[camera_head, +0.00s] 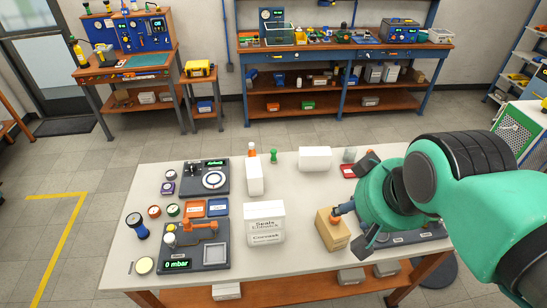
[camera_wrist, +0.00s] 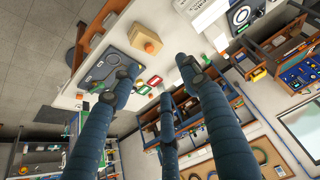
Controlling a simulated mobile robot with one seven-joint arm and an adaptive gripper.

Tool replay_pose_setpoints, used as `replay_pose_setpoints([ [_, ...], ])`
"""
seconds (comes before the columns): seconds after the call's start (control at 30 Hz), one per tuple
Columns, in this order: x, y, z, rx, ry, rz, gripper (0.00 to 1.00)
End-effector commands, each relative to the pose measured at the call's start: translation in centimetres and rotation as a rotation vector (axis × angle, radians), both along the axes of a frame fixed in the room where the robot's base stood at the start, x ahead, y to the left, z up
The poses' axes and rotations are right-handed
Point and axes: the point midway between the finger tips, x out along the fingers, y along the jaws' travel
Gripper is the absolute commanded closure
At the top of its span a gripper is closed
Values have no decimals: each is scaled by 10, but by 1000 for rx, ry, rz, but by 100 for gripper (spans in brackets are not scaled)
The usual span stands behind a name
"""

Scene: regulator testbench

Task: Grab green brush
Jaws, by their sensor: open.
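A small upright green object (camera_head: 273,156), possibly the green brush, stands at the far edge of the white table, right of an orange-topped bottle (camera_head: 252,149). It is too small to tell for certain. My gripper (camera_head: 362,202) is over the table's right side, close to a tan box (camera_head: 332,232), and well to the right of the green object. In the wrist view its fingers (camera_wrist: 157,76) are spread with nothing between them. The tan box with an orange top (camera_wrist: 147,40) shows beyond them. I cannot make out the brush clearly in the wrist view.
The white table (camera_head: 290,200) carries white boxes (camera_head: 264,222), a dial device (camera_head: 205,178), a gauge device (camera_head: 196,245) and a blue-black roller-like object (camera_head: 138,226). A red-framed item (camera_head: 348,171) lies near my gripper. Workbenches stand behind, beyond open floor.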

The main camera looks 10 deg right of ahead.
Motion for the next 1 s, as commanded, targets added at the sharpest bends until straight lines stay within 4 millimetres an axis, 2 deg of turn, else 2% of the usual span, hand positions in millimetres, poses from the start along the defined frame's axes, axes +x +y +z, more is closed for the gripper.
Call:
replay_pose_setpoints([
  [0.27, 7, 0, 3, 0, 2, 1, 54],
  [0.47, 34, 2, 13, 0, 8, 6, 54],
  [0.77, 106, 7, 27, 0, 21, 17, 54],
  [1.0, 169, 12, 28, 0, 31, 26, 54],
])
